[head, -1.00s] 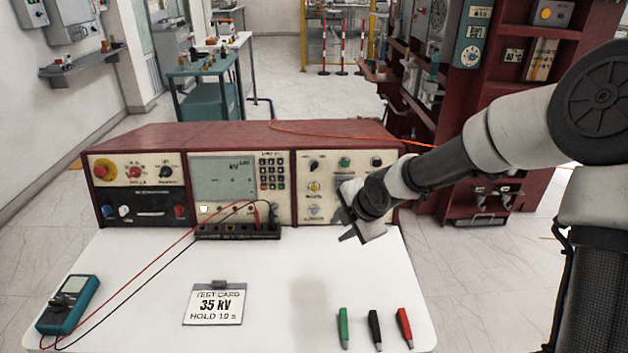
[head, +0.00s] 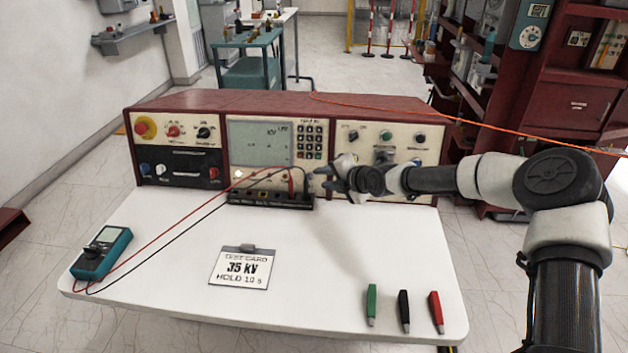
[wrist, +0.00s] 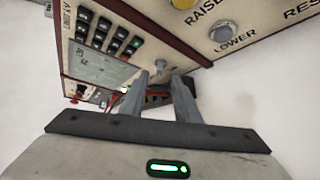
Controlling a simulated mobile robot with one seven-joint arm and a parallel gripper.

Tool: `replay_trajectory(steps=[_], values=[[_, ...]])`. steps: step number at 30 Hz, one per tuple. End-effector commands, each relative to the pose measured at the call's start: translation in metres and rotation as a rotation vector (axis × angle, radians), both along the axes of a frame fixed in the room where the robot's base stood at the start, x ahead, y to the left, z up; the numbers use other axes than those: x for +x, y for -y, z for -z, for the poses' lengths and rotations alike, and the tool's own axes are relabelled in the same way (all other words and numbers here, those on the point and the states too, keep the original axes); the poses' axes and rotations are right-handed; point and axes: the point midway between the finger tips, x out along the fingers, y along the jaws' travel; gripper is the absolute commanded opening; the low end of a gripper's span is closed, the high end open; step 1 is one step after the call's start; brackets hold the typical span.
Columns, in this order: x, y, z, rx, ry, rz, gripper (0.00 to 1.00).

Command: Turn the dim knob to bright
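My gripper (head: 322,179) is in front of the red console, near the joint between the screen panel and right panel. In the wrist view its two fingers (wrist: 160,92) are spread with a gap between them. A small pale knob-like piece (wrist: 163,68) shows just beyond the fingertips; I cannot tell whether it touches them. No dim or bright label is readable, so I cannot tell which knob is the dim knob. The console's screen (head: 261,144) is pale grey-green with small dark characters. My gripper and arm hide the lower part of the right panel.
A black terminal strip (head: 262,199) with red and black leads stands below the screen. A teal meter (head: 101,254), a test card (head: 241,267) and green, black and red clips (head: 404,310) lie on the white table (head: 180,285). The middle right of the table is clear.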

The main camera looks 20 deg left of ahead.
Motion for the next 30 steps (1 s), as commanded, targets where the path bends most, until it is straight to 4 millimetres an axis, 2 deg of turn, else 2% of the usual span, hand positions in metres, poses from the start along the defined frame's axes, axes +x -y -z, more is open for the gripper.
replay_trajectory(steps=[3, 9, 22, 23, 27, 28, 30], values=[[0.012, -0.019, 0.015, 0.002, -0.001, -0.001, 0.29], [0.026, -0.040, 0.028, 0.001, -0.001, -0.001, 0.29], [0.032, -0.047, 0.033, -0.001, -0.001, -0.001, 0.29], [0.032, -0.047, 0.033, -0.001, -0.001, -0.001, 0.27], [0.032, -0.047, 0.033, -0.001, -0.001, -0.001, 0.04], [0.032, -0.047, 0.033, -0.001, -0.001, -0.001, 0.00], [0.032, -0.047, 0.033, -0.001, -0.001, -0.001, 0.00]])
